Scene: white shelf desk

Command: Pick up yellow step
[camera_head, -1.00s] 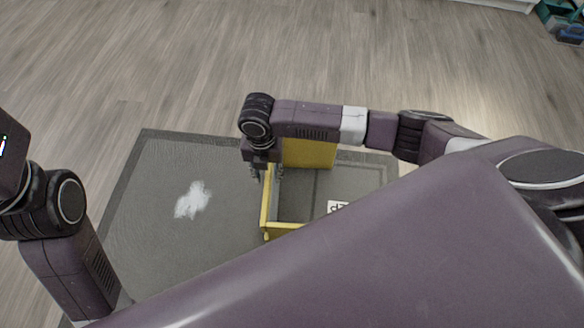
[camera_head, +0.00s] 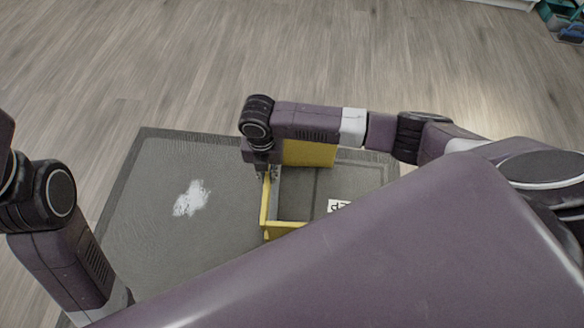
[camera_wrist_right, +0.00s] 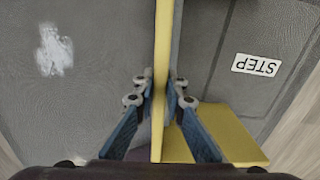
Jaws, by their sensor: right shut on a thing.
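The yellow step (camera_head: 310,153) stands on the dark grey mat, partly hidden by my right arm and my own body. Its yellow edge also shows in the right wrist view (camera_wrist_right: 163,50), running upright through the middle. My right gripper (camera_head: 265,174) is at the step's left edge, and in the right wrist view its blue-padded fingers (camera_wrist_right: 160,95) lie on both sides of that edge, shut on it. The step's top is grey with a white STEP label (camera_wrist_right: 256,65). My left arm is at the left of the head view, but its gripper is out of view.
The grey mat (camera_head: 150,220) has a white smudge (camera_head: 191,198) left of the step. Wooden floor (camera_head: 180,60) around the mat is clear. A teal object (camera_head: 562,18) stands at the far upper right corner.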

